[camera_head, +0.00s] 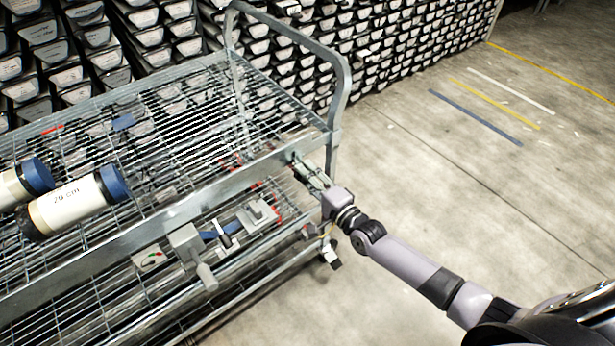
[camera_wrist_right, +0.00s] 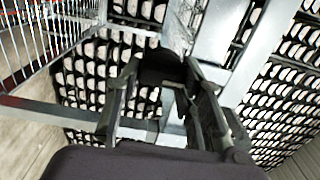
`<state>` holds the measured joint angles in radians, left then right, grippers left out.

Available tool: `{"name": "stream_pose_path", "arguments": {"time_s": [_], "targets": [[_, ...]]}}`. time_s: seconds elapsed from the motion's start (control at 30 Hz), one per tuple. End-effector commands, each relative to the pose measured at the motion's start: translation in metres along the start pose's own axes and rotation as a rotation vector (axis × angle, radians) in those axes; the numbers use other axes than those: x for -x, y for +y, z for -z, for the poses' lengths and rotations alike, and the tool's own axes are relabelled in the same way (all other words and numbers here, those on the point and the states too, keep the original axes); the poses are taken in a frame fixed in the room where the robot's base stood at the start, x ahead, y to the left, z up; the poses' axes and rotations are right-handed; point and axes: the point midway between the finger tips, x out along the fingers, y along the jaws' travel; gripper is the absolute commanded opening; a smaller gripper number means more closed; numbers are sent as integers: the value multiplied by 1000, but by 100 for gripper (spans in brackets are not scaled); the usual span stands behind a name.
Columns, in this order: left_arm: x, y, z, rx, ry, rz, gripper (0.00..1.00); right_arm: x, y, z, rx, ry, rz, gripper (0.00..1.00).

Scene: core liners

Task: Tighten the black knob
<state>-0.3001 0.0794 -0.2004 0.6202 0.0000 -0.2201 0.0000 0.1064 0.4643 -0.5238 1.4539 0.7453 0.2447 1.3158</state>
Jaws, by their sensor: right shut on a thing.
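The black knob (camera_wrist_right: 160,66) shows in the wrist view as a dark shape between the fingertips, against the metal of the trolley. Its outline is partly hidden by the fingers. My right gripper (camera_head: 308,172) reaches the near right corner of the metal trolley (camera_head: 333,110), by its upright post. In the wrist view the fingers of my right gripper (camera_wrist_right: 163,78) are closed around the knob. In the head view the knob is hidden or too small to make out. My left gripper is in neither view.
Two white core liners (camera_head: 72,206) with blue caps lie on the trolley's upper wire shelf. A grey tool with a handle (camera_head: 190,245) and another grey and blue device (camera_head: 257,214) sit near the front edge. Stacked trays line the back. The floor at right (camera_head: 460,160) is clear.

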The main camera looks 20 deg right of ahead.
Motion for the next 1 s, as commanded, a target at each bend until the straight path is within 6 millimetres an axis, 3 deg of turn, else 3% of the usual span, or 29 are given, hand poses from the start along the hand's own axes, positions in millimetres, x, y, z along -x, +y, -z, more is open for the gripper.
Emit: {"name": "stream_pose_path", "arguments": {"time_s": [0.23,0.27,0.57,0.87,1.0], "targets": [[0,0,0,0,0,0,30,0,1,0,-4,0,-3,7],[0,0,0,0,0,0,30,0,1,0,-4,0,-3,35],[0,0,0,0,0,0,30,0,1,0,-2,0,-1,55],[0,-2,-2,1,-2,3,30,1,0,0,-1,0,0,55],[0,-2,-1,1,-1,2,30,14,2,0,-1,1,-3,55]]}}
